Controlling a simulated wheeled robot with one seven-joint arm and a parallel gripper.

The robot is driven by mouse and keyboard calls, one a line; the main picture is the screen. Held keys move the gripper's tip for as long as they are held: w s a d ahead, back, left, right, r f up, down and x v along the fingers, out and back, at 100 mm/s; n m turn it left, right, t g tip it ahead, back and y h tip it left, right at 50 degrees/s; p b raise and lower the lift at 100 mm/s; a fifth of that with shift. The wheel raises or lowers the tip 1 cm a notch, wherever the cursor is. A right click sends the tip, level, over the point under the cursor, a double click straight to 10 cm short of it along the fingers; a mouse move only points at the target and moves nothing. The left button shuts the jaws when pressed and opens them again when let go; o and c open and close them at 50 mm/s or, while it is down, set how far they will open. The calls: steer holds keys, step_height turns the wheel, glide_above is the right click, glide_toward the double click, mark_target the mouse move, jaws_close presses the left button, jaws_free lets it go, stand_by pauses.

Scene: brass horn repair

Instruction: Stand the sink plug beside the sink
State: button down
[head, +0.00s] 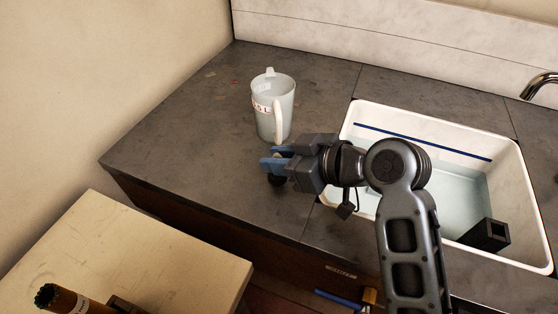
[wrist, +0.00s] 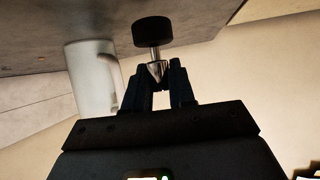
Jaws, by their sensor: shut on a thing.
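The sink plug, a black disc with a metal stem, shows in the wrist view (wrist: 153,31) and partly below my fingers in the head view (head: 277,181). My gripper (head: 271,158) is shut on the stem, its blue fingers left of the sink. The fingers also show in the wrist view (wrist: 163,80). The plug's black end faces the dark worktop; I cannot tell whether it touches. The white sink (head: 338,150) holds pale water and lies right of my gripper, partly hidden by my arm.
A white jug (head: 264,118) stands on the worktop (head: 190,130) just behind my gripper. A black block-like thing (head: 484,236) sits in the sink's right part. A tap (head: 540,83) is at the far right. The worktop's left part is clear.

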steer(key=shift+f, duration=0.8)
steer(key=shift+f, duration=0.1)
steer(key=c, duration=0.9)
jaws_free()
steer(key=b+v, duration=0.1)
steer(key=v, duration=1.1)
